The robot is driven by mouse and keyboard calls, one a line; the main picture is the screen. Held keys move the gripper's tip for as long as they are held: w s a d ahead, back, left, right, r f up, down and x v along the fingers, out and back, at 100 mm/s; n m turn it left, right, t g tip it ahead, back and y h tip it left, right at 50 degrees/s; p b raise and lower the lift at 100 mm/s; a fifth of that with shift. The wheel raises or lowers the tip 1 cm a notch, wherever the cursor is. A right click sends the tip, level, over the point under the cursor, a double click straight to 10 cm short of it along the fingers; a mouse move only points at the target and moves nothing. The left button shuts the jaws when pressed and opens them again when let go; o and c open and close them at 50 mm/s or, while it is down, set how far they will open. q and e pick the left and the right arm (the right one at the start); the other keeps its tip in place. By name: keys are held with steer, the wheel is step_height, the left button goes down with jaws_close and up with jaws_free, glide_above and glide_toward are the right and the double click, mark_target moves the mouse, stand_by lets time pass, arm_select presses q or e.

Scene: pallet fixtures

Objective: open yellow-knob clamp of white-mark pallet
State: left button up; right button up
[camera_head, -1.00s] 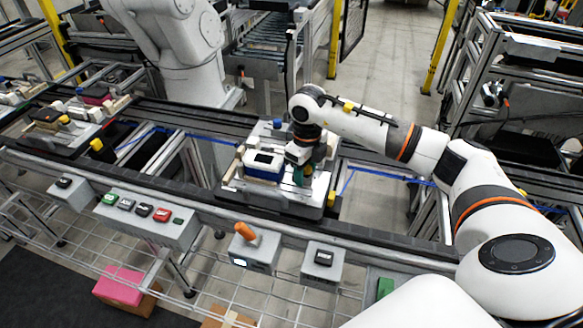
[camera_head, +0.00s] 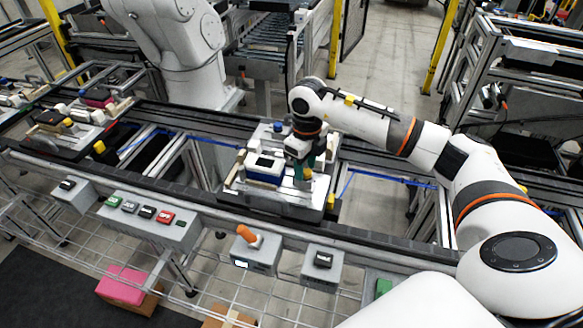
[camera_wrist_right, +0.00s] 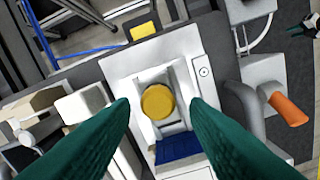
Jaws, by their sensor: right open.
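The pallet (camera_head: 287,207) sits on the conveyor near the middle of the head view. It carries a blue and white block (camera_head: 265,168). Its yellow knob (camera_head: 307,174) shows at the right gripper's tip, and also in the wrist view (camera_wrist_right: 158,101) on a grey clamp body. A small white square mark (camera_wrist_right: 204,71) with a dark dot lies on the plate beside the clamp. My right gripper (camera_wrist_right: 160,103) is open, its green fingers on either side of the knob with gaps on both sides. Contact depth cannot be told. My left gripper is not in view.
A control box with an orange handle (camera_head: 249,237) and a button box (camera_head: 322,262) stand along the front rail. Another loaded pallet (camera_head: 62,138) is on the conveyor at left. A yellow block (camera_wrist_right: 144,31) lies by the plate's edge.

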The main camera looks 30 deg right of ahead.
steer(key=shift+r+p, duration=1.35)
steer(key=shift+r, duration=1.1)
